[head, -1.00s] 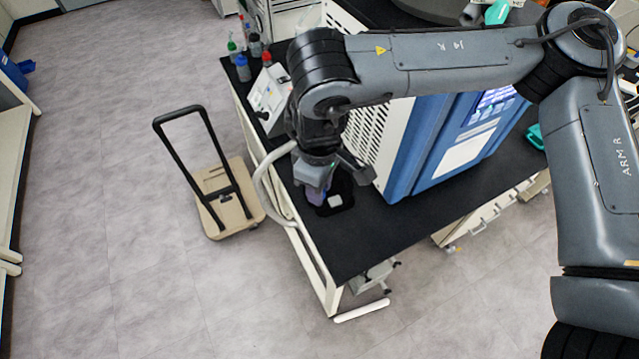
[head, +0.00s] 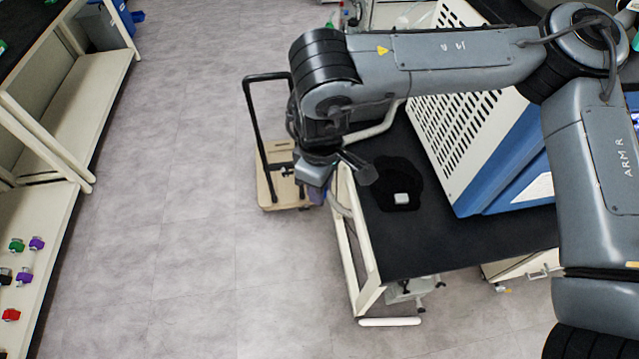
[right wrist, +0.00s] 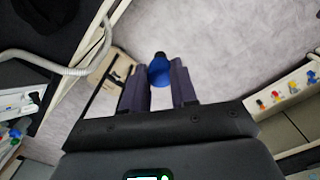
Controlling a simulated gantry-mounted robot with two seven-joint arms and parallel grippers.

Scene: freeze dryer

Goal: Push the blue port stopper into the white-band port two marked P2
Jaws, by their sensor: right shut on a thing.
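In the right wrist view the blue port stopper (right wrist: 159,72), with a dark end, sits between the two dark purple fingers of my right gripper (right wrist: 160,88). The gripper is shut on it. In the head view my right gripper (head: 318,192) hangs past the left edge of the black bench, over the floor. The stopper cannot be made out there. The blue and white freeze dryer (head: 480,150) stands on the bench, partly behind my right arm. The white-band port marked P2 cannot be made out in either view. My left gripper is not in view.
Red, blue and yellow knobs (right wrist: 276,97) line a pale ledge in the right wrist view. A trolley (head: 268,190) stands beside the bench. The grey floor (head: 190,200) is clear.

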